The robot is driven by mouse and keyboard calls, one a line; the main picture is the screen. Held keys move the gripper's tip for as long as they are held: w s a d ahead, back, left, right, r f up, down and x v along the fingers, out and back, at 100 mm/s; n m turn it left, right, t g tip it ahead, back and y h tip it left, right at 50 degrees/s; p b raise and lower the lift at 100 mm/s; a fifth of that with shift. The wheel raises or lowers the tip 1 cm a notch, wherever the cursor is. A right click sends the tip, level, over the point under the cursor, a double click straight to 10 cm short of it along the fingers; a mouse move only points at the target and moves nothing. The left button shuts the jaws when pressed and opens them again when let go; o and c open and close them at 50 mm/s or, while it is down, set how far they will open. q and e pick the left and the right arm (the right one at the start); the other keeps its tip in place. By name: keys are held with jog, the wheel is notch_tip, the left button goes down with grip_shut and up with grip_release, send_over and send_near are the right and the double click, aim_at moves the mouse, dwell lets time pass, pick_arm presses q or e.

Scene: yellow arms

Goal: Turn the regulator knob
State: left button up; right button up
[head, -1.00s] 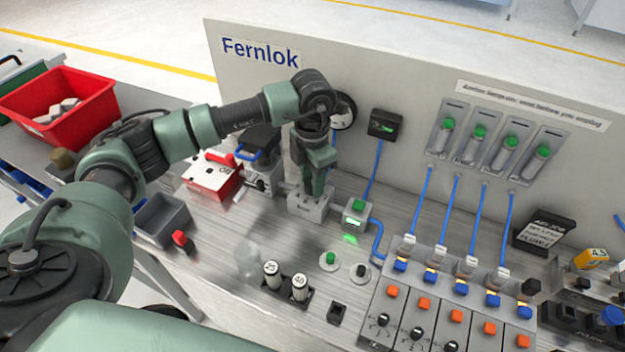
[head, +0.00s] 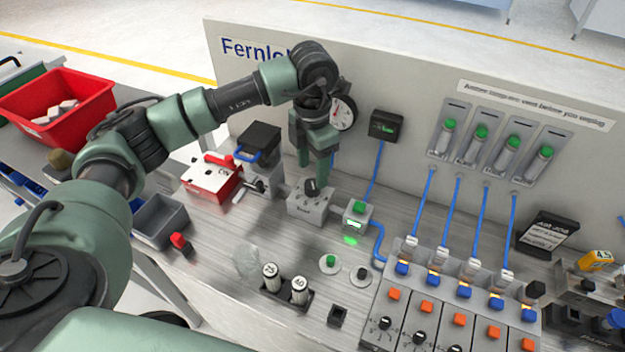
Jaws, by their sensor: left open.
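The regulator knob (head: 311,187) is a dark knob on top of a light grey block (head: 309,206) on the bench, in front of the panel. My left gripper (head: 316,166) is above the knob, pointing down, with its two green fingers apart. It looks empty, and the knob shows below the fingertips. A round white gauge (head: 343,113) on the panel is partly hidden behind my left wrist. My right gripper does not show.
A small box with a green button (head: 358,208) stands just right of the regulator block. A red-and-white box (head: 211,177) and a grey valve unit (head: 262,178) stand to its left. Upright cylinders (head: 270,276) are in front. Orange-button modules (head: 430,308) fill the right front.

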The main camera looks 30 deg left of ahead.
aim_at(313, 183)
pick_arm(q)
jog(key=shift+r, duration=1.55)
